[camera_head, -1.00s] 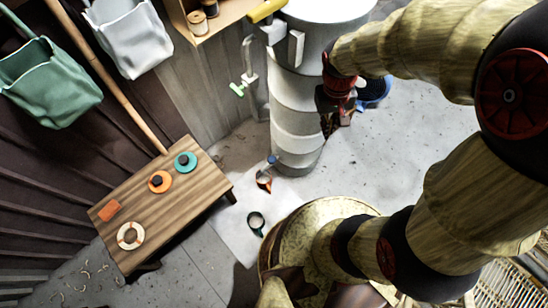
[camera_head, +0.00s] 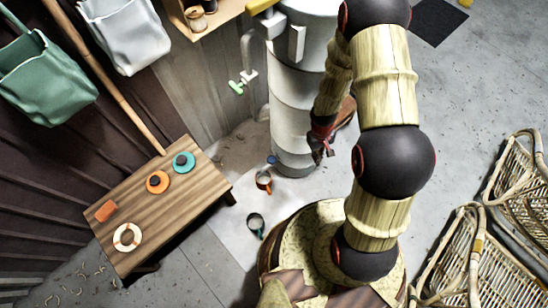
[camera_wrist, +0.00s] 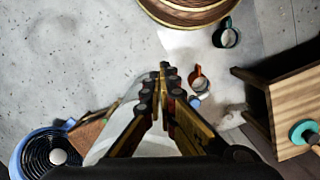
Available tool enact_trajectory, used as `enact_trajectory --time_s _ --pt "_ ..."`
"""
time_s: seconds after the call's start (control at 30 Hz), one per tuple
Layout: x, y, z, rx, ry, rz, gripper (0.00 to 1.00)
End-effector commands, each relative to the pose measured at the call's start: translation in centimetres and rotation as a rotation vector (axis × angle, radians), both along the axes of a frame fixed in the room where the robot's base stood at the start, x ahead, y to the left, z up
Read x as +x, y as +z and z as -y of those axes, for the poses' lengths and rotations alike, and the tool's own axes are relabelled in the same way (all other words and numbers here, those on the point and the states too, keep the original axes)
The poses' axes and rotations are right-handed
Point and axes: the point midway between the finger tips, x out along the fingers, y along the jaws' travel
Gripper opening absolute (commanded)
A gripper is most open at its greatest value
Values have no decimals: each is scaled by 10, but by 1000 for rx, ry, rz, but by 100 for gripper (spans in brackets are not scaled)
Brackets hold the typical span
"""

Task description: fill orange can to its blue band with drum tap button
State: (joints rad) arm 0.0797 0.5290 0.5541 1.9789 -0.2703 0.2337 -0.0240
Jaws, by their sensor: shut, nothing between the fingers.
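The orange can (camera_head: 264,181) stands on the floor at the drum's foot; it also shows in the wrist view (camera_wrist: 198,80). Its blue band cannot be made out. The tall pale drum (camera_head: 290,125) stands behind it. A small blue part (camera_head: 271,159), perhaps the tap button, sits low on the drum above the can; blue also shows beside the can in the wrist view (camera_wrist: 195,101). My gripper (camera_head: 318,155) is shut and empty, in front of the drum's lower right side, to the right of the can and apart from it. Its closed tips (camera_wrist: 164,68) point beside the can.
A dark green can (camera_head: 255,224) stands nearer my base. A low wooden table (camera_head: 205,195) at left holds an orange disc (camera_head: 157,182) and a teal disc (camera_head: 184,162). A green-handled wall tap (camera_head: 237,86) is left of the drum. Rattan frames (camera_head: 470,250) stand at right.

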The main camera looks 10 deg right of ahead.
Motion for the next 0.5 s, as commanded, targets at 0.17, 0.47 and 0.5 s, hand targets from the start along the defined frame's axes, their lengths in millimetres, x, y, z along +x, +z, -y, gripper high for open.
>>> enact_trajectory --time_s 0.17,0.47,0.5 --pt "-7 -68 -7 38 53 26 0" --pt "-15 -171 -31 131 151 151 0" --pt "-14 -184 -37 147 165 181 0"
